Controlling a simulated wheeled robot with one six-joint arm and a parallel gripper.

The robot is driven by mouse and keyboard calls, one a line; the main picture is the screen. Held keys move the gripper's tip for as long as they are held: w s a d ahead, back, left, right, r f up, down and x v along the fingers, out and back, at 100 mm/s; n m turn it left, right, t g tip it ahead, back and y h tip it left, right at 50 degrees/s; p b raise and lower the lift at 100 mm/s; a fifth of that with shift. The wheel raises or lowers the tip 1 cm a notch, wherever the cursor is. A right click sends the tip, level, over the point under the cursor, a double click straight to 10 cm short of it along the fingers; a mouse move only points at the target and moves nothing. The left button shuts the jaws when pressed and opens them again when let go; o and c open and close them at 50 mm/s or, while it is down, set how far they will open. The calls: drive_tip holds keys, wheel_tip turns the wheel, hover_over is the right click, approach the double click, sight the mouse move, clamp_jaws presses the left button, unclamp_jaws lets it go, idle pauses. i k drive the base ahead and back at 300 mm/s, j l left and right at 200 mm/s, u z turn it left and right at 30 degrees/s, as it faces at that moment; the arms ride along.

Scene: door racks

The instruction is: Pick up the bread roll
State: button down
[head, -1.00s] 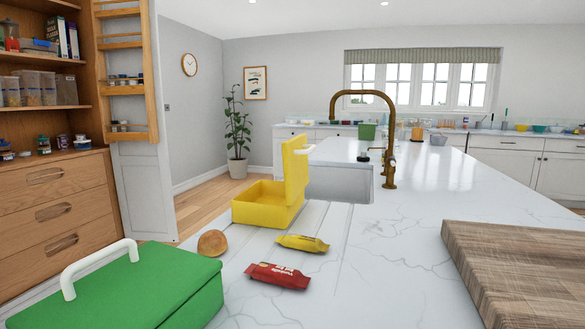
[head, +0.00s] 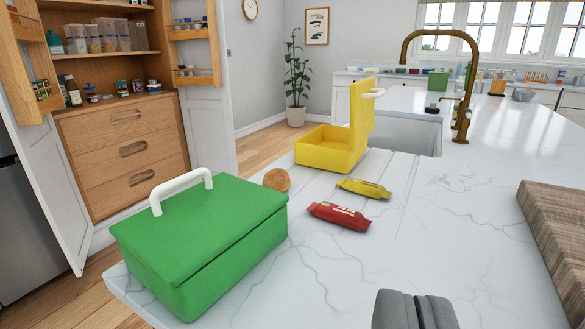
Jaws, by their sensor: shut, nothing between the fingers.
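The bread roll (head: 277,179) is a small round brown bun on the white marble counter. It sits just behind the back right part of the green lunch box, which hides a little of its lower edge. My gripper (head: 415,300) shows as two dark grey fingers at the bottom edge of the head view, right of centre. It is shut and empty. It is well apart from the roll, nearer to me and to the right.
The closed green box (head: 205,235) with a white handle stands left of my gripper. A red packet (head: 338,215) and a yellow packet (head: 364,188) lie right of the roll. An open yellow box (head: 325,150) stands behind it. A wooden board (head: 560,235) lies at right.

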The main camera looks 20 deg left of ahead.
sight(278, 179)
drive_tip(key=i+j, duration=0.2)
drive_tip(key=j, duration=0.15)
drive_tip(key=i+j+z, duration=0.1)
drive_tip(key=j, duration=0.3)
drive_tip(key=i+j, duration=0.25)
drive_tip(key=j, duration=0.15)
